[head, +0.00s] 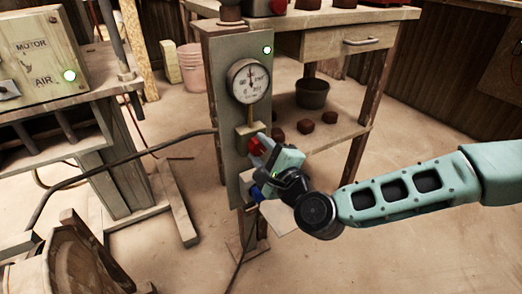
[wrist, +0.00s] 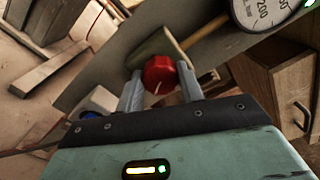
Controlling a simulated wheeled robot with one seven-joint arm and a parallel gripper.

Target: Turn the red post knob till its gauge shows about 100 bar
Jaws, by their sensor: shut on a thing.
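The red knob (head: 256,145) sits on the grey post panel (head: 226,95), below a round white gauge (head: 249,80). In the head view the gauge needle points roughly straight up; I cannot read an exact value. In the wrist view the knob (wrist: 160,74) is between the two fingers of my gripper (wrist: 160,88), which is shut on it. A pale line shows on the knob's face. Part of the gauge (wrist: 268,10) shows at the top right of the wrist view, with 200 legible. A blue knob (head: 257,193) is lower on the panel, partly hidden by my gripper.
A control box marked MOTOR and AIR (head: 40,60) stands at left. A hose (head: 110,165) runs to the post. A wooden bench with a drawer (head: 350,41) is behind, with a dark bucket (head: 312,93) on its lower shelf. Open floor lies at right.

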